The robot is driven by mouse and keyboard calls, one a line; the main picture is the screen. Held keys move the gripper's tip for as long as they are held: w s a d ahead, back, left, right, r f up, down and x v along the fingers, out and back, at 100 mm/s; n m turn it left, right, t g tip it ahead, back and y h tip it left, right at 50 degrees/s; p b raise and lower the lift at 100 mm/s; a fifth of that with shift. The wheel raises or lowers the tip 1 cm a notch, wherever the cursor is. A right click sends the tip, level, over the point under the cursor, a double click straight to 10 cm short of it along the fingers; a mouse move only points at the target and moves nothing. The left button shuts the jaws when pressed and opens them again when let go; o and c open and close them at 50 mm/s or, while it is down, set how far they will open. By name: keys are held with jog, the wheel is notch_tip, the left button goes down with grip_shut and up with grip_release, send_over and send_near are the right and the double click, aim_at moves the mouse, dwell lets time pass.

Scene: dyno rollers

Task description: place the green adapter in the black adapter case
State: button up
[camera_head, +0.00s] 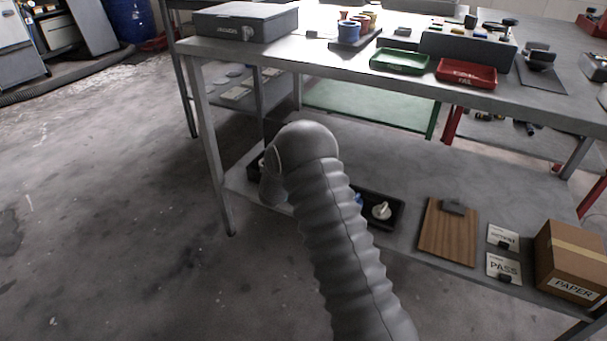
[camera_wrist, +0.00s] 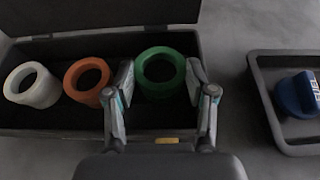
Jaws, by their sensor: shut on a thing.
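In the wrist view, my gripper (camera_wrist: 161,92) is shut on the green adapter (camera_wrist: 140,72), a ring, with one finger on each side of it. The green adapter is over the right part of the open black adapter case (camera_wrist: 20,128). Whether it touches the case floor cannot be told. A white ring (camera_wrist: 15,77) and an orange ring (camera_wrist: 75,72) sit in the case to its left. In the head view, my arm hides the gripper and the green adapter, and only a dark edge of the case (camera_head: 254,165) shows on the lower shelf.
A black tray (camera_wrist: 262,95) with a blue cap (camera_wrist: 290,98) stands right of the case. On the lower shelf (camera_head: 395,165) are a clipboard (camera_head: 446,238), cards and a cardboard box (camera_head: 570,260). The tabletop (camera_head: 330,62) lies above this shelf; a table leg (camera_head: 212,150) stands at left.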

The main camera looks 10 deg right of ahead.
jog(key=shift+f+b, duration=0.55)
dwell(0.4)
jog(key=o, duration=1.3)
jog(key=shift+s, duration=0.1)
